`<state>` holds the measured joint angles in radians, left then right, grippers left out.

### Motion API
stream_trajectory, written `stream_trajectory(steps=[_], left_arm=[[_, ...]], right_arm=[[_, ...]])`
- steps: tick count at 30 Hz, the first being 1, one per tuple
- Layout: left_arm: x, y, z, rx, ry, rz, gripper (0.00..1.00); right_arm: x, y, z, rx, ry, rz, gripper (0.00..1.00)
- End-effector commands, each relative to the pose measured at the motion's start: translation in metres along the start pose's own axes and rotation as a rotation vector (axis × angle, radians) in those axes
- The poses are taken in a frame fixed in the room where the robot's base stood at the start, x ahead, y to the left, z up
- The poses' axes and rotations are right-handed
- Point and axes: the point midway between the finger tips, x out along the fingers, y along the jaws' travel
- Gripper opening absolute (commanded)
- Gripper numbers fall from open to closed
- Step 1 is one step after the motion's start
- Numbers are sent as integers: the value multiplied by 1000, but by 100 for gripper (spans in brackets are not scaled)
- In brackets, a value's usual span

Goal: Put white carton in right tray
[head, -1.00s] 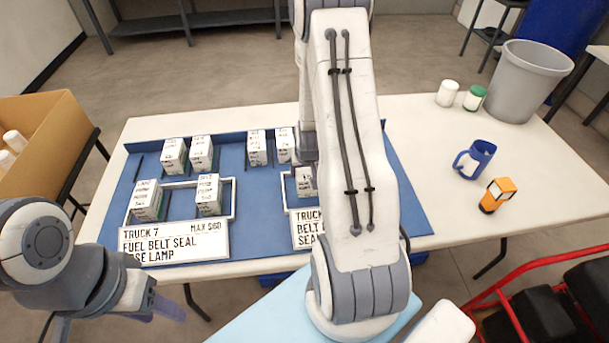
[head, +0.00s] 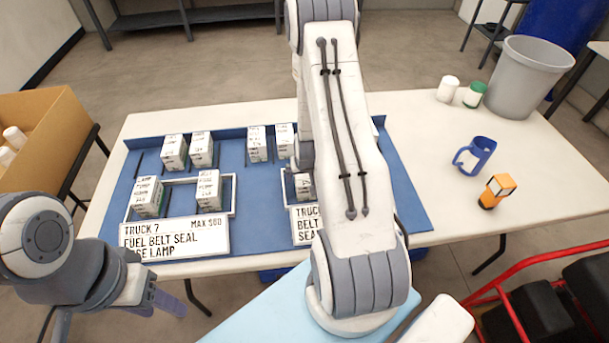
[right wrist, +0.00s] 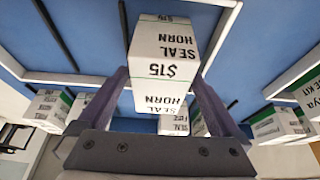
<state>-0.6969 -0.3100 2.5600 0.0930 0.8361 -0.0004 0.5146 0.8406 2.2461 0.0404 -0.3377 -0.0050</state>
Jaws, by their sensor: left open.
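My right gripper (right wrist: 160,88) shows in the right wrist view, with a white carton (right wrist: 163,45) marked HORN SEAL $15 between its fingers. The carton fills the gap and looks gripped; whether its base touches the mat cannot be told. In the head view my right arm hides this gripper and most of the right tray; the tray's sign (head: 305,224) and another white carton (head: 303,186) show left of the arm. The left tray (head: 234,205) holds two white cartons (head: 148,195) (head: 208,190). My left gripper (head: 125,312) is open and empty at the lower left, off the table.
More white cartons (head: 173,152) (head: 201,149) (head: 257,143) (head: 284,140) stand along the back of the blue mat (head: 405,205). A blue mug (head: 476,155), orange device (head: 496,191), two small jars (head: 448,89) (head: 474,95) and a grey bin (head: 528,78) are at the right. A brown box (head: 62,138) is at the left.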

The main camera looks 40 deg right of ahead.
Motion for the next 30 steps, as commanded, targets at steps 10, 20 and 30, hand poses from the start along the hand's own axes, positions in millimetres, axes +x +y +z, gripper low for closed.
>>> stream_trajectory(steps=[10, 20, 30], left_arm=[[-2, 0, 0, 0, 0, 0, 50], [2, 0, 0, 0, 0, 0, 50], [-1, 0, 0, 0, 0, 0, 50]], right_arm=[[-11, 0, -2, 0, 3, 0, 100], [-73, 0, -3, 0, 5, 0, 100], [-119, 0, -2, 0, 3, 0, 100]])
